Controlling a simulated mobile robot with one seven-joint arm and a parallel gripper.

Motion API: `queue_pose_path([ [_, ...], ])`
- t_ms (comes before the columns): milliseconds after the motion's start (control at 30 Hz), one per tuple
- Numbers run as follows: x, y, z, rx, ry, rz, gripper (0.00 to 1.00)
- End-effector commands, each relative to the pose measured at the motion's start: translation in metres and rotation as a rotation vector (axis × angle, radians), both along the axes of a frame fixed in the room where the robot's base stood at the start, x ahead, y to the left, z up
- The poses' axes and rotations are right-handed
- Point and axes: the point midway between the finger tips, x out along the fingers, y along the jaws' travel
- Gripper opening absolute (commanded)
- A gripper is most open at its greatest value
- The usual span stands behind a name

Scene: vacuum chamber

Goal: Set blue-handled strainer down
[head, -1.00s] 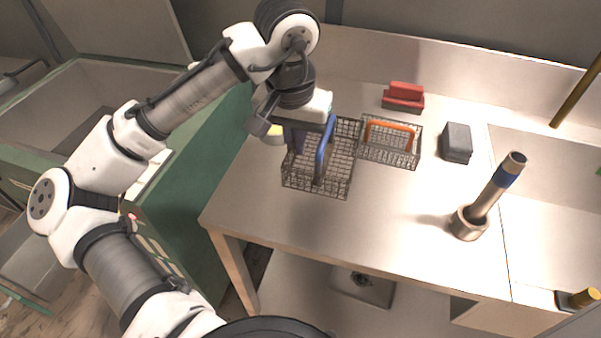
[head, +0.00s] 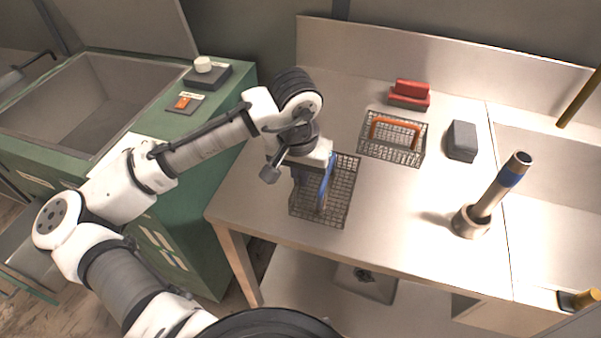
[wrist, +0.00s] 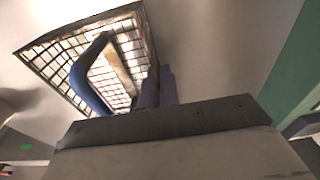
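The blue-handled strainer (head: 338,208) is a wire-mesh basket with an arched blue handle (head: 327,182). It is near the left front of the steel table. My gripper (head: 312,184) is right over it, and the strainer has moved along with it, so I take it as shut on the handle. The exact contact is hidden. In the wrist view the strainer (wrist: 62,48) shows at upper left with its blue handle (wrist: 82,82), and dark fingers (wrist: 160,88) show beside it. I cannot tell whether the strainer's base touches the table.
An orange-handled wire basket (head: 372,151) stands behind to the right. A red block (head: 410,95) and a grey block (head: 462,141) lie farther back. A metal cylinder with a blue band (head: 490,197) stands at right. The table (head: 400,225) is clear between the strainer and the cylinder.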

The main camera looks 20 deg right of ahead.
Motion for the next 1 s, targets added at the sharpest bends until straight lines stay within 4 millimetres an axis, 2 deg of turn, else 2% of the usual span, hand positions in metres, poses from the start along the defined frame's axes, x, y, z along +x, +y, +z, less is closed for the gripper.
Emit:
queue_pose_path([
  [100, 0.0, 0.0, -0.004, -0.001, 0.001, 0.0, 0.0],
  [200, 0.0, 0.0, -0.003, 0.0, 0.0, 0.0, 0.15],
  [300, 0.0, 0.0, -0.003, 0.0, 0.0, 0.0, 0.25],
  [533, 0.0, 0.0, -0.003, 0.0, 0.0, 0.0, 0.25],
  [667, 0.0, 0.0, 0.004, 0.0, -0.001, 0.0, 0.25],
  [767, -0.001, 0.001, 0.017, 0.0, -0.002, 0.0, 0.25],
  [1000, -0.006, 0.004, 0.069, -0.001, -0.003, 0.0, 0.25],
])
